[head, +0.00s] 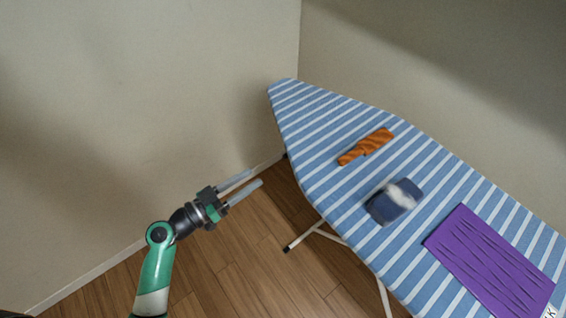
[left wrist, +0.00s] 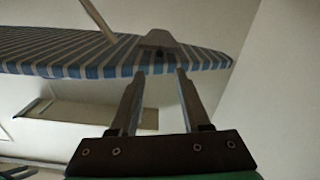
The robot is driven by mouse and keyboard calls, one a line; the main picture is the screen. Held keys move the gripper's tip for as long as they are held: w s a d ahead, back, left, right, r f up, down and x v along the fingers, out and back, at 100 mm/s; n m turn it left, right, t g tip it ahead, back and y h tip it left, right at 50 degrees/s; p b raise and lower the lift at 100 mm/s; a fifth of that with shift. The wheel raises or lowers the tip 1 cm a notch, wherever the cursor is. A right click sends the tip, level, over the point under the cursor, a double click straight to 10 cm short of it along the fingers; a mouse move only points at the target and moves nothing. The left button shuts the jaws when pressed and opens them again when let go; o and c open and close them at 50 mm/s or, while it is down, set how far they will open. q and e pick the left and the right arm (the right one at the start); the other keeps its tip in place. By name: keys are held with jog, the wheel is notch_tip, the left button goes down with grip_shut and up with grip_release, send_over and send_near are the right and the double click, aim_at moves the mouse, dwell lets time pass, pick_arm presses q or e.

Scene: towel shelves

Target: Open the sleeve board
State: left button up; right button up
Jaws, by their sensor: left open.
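The ironing board (head: 330,120) has a blue cover with white stripes and stands on pale legs. My left gripper (head: 258,176) is open and empty, left of the board's narrow end and apart from it in the head view. In the left wrist view, the board's striped edge (left wrist: 60,62) lies beyond the open fingers. A grey-brown piece (left wrist: 165,45) with a dark knob sits at that edge, in line with the gap between the fingertips. I cannot tell whether it belongs to the sleeve board. No sleeve board is clearly visible in the head view. My right gripper is not in view.
A pale leg (head: 305,237) stands under the board. Walls (head: 150,90) close off the back. Wooden floor (head: 255,270) shows free around my left arm.

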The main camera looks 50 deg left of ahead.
aim_at(283, 157)
pick_arm(q)
jog(key=w, duration=0.7)
jog(key=w+d, duration=0.1)
jog(key=w, duration=0.3)
jog(key=shift+w+d+r, duration=0.1)
jog(key=shift+w, duration=0.25)
grip_shut()
dwell(0.8)
